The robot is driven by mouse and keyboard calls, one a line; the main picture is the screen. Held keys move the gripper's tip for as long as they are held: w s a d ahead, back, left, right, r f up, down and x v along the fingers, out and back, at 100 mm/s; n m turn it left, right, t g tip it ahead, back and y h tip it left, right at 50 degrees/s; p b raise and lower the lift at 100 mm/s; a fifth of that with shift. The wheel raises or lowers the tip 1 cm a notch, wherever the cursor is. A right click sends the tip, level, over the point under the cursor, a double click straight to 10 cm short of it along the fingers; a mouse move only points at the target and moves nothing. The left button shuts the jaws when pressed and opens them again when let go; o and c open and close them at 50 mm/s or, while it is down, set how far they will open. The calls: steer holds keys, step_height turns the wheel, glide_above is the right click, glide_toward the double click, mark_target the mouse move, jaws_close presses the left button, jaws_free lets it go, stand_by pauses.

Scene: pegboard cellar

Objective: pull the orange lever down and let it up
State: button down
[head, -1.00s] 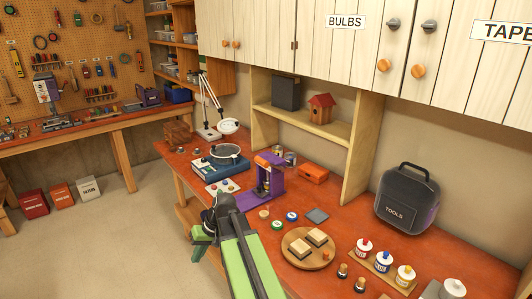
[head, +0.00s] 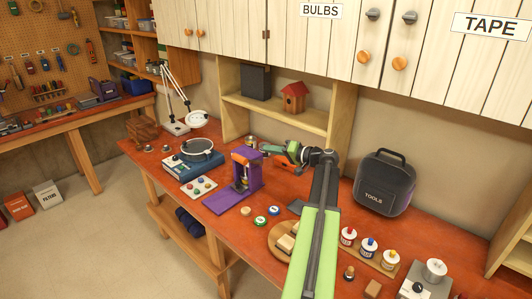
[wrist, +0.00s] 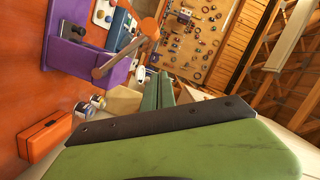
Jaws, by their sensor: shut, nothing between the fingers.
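The orange lever (head: 240,158) is on top of the purple press (head: 250,178), which stands on the red bench. In the wrist view the lever (wrist: 125,58) reaches out from the purple press (wrist: 65,62), which appears turned on its side. My gripper (head: 277,148) is shut and empty, just right of the press at about the height of its top. In the wrist view the green fingers (wrist: 158,92) are together near the lever. I see no clear contact between them.
A magnifier lamp (head: 195,118) and a blue-based machine (head: 195,162) stand left of the press. An orange box (wrist: 45,135) lies nearby. Paint jars (head: 368,247) and a dark tool bag (head: 384,182) are to the right. A shelf (head: 275,112) is behind.

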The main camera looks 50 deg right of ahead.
glide_above(251, 161)
steer(key=s, duration=0.2)
steer(key=f, duration=0.1)
steer(key=a+f+b, duration=0.2)
steer(key=a+b, duration=0.1)
steer(key=shift+s+f, duration=0.15)
steer(key=shift+f, duration=0.05)
steer(key=shift+a, duration=0.2)
